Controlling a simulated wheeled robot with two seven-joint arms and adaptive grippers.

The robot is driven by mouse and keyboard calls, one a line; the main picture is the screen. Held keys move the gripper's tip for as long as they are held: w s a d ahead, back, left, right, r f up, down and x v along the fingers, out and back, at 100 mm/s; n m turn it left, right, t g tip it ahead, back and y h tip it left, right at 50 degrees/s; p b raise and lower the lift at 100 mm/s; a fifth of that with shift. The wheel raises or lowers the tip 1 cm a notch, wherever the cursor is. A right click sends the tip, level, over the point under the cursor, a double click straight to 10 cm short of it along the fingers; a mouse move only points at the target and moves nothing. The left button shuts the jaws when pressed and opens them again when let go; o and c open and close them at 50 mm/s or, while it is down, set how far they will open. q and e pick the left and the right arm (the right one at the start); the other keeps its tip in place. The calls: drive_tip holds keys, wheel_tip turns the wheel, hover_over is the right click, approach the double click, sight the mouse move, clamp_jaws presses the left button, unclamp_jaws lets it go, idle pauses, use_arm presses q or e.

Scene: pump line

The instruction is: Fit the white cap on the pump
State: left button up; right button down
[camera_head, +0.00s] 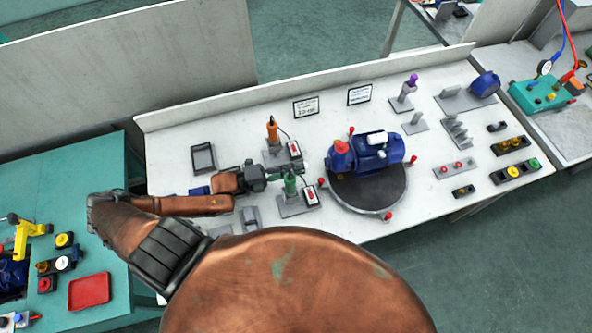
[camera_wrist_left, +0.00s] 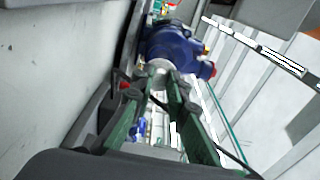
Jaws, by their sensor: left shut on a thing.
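The blue pump (camera_head: 392,151) lies on a round dark turntable (camera_head: 365,193) right of centre on the bench. It has a red part at its left end and a pale patch on top. My left gripper (camera_head: 284,168) is left of the pump, over the screwdriver stands. In the left wrist view its green fingers (camera_wrist_left: 162,76) are shut on a small pale round piece (camera_wrist_left: 157,66), which I take for the white cap; its shape is partly hidden. The pump (camera_wrist_left: 172,45) is beyond the fingertips there; I cannot tell whether they touch. My right gripper is not in view.
An orange-handled tool (camera_head: 272,130) and a green-handled tool (camera_head: 290,184) stand close to my left gripper. A purple-topped stand (camera_head: 408,88) and button boxes (camera_head: 515,172) are to the right. A low back wall (camera_head: 310,85) edges the bench. An empty dark tray (camera_head: 203,158) lies left.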

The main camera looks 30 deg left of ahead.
use_arm(q)
drive_tip(key=shift+b+x, duration=0.45)
drive_tip(key=shift+x, duration=1.85)
drive_tip(key=shift+w+d, duration=0.4)
drive_tip(key=shift+d, duration=0.1)
drive_tip(key=shift+w, duration=0.1)
drive_tip(key=shift+r+p, duration=0.1)
drive_tip(key=shift+p, duration=0.25)
drive_tip(key=shift+w+d, duration=0.3)
drive_tip(key=shift+d, duration=0.05)
drive_tip(key=o, duration=0.8)
